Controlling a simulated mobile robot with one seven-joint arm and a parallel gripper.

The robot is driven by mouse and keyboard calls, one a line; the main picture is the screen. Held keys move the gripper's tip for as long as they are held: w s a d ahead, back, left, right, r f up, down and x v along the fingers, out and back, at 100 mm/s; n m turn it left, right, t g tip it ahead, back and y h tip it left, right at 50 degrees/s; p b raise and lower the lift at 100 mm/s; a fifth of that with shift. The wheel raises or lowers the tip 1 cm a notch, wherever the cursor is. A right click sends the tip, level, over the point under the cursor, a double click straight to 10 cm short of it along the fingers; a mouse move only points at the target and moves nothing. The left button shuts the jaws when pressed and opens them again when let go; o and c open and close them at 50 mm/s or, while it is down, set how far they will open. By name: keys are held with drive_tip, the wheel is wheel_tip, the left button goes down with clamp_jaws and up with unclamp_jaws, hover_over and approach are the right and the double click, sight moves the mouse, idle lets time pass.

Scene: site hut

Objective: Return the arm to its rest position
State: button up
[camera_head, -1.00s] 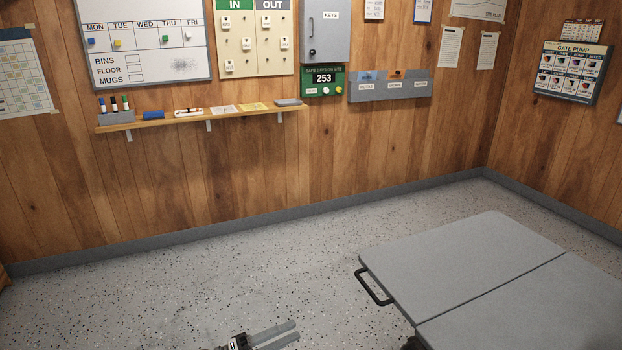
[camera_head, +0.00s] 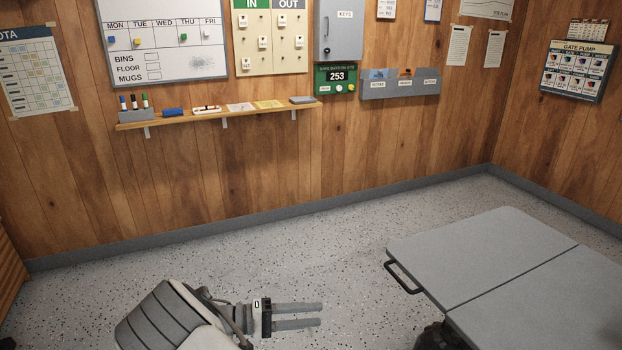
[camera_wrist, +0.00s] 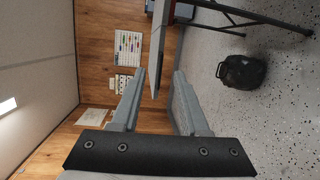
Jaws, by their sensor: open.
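My gripper (camera_head: 300,315) shows at the bottom middle of the head view, above the speckled floor, with its two grey fingers pointing right toward the table. The fingers are apart and nothing is between them. In the wrist view my gripper (camera_wrist: 160,98) is also open and empty. That view is turned on its side, with the floor at the right and the ceiling at the left. My pale arm link lies left of the gripper in the head view.
A grey folding table (camera_head: 480,250) with a black handle stands at the right, its visible top bare. A narrow shelf (camera_head: 220,115) with markers runs along the wall. Open floor (camera_head: 260,260) lies between.

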drive_tip(key=s+d+r+m+g+y+p, duration=0.1)
drive_tip(key=s+d+r+g+y+p, duration=0.2)
drive_tip(key=r, duration=0.4)
drive_tip(key=s+d+r+y+p, duration=0.1)
drive_tip(key=d+r+y+p, duration=0.1)
drive_tip(key=d+r+y, duration=0.3)
drive_tip(key=s+d+r+m+g+y+p, duration=0.1)
drive_tip(key=s+d+r+g+y+p, duration=0.15)
drive_tip(key=r, duration=0.55)
drive_tip(key=s+d+r+t+y+p, duration=0.2)
drive_tip(key=s+r+t+y+p, duration=0.1)
drive_tip(key=s+r, duration=0.4)
drive_tip(key=s+d+r+t+y+p, duration=0.2)
drive_tip(key=s+r+t+p, duration=0.3)
drive_tip(key=r, duration=0.8)
drive_tip(key=s+y+p, duration=0.1)
drive_tip(key=s, duration=0.1)
drive_tip(key=shift+s+m, duration=0.3)
drive_tip(key=shift+s, duration=0.05)
drive_tip(key=shift+d, duration=0.2)
